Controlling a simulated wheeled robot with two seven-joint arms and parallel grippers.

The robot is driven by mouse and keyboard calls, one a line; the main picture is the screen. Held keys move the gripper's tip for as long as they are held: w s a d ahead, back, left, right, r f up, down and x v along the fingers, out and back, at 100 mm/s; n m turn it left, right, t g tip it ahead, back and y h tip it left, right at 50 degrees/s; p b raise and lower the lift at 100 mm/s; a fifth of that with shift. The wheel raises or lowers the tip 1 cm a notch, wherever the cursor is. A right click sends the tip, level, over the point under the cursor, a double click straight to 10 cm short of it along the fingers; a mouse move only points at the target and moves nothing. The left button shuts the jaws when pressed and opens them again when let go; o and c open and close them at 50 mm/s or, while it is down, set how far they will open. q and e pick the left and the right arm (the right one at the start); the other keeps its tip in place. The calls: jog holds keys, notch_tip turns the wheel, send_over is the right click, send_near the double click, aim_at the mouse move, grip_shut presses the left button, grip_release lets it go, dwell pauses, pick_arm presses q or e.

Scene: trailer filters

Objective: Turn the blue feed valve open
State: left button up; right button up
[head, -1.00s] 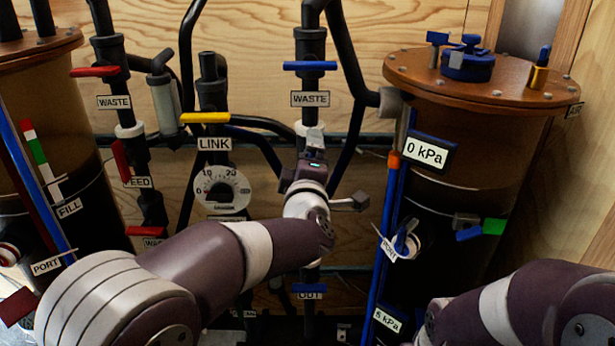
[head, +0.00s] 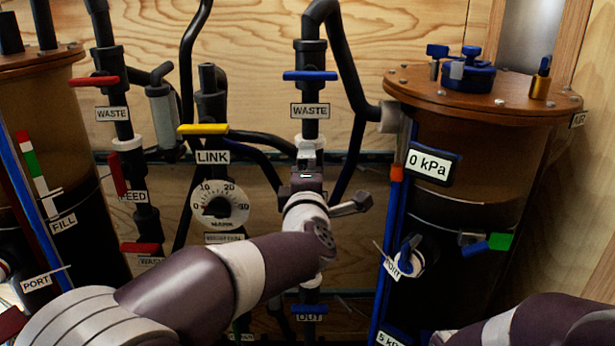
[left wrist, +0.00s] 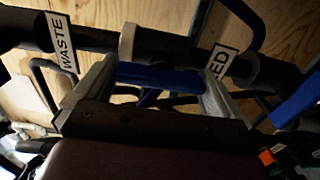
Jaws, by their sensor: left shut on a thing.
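The blue feed valve handle (left wrist: 160,78) lies between the two grey fingers of my left gripper (left wrist: 162,72) in the left wrist view. The fingers are shut on it at its two ends. A partly hidden label ending in "ED" (left wrist: 221,60) is beside the right finger. In the head view my left gripper (head: 309,158) is at the black pipe below the right WASTE label, and it hides the feed valve there. My right arm shows at the lower right, but its gripper is out of view.
Above my left gripper is a blue waste valve handle (head: 310,76). To the left are a yellow link handle (head: 203,129) and a round dial (head: 220,203). A brown-lidded tank (head: 470,150) with a 0 kPa display (head: 430,165) stands to the right.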

pick_arm(q)
jog(key=o, duration=0.6)
jog(key=shift+s, duration=0.1)
jog(key=s+p, duration=0.1)
jog(key=s, duration=1.1)
jog(key=shift+s+p, duration=0.3)
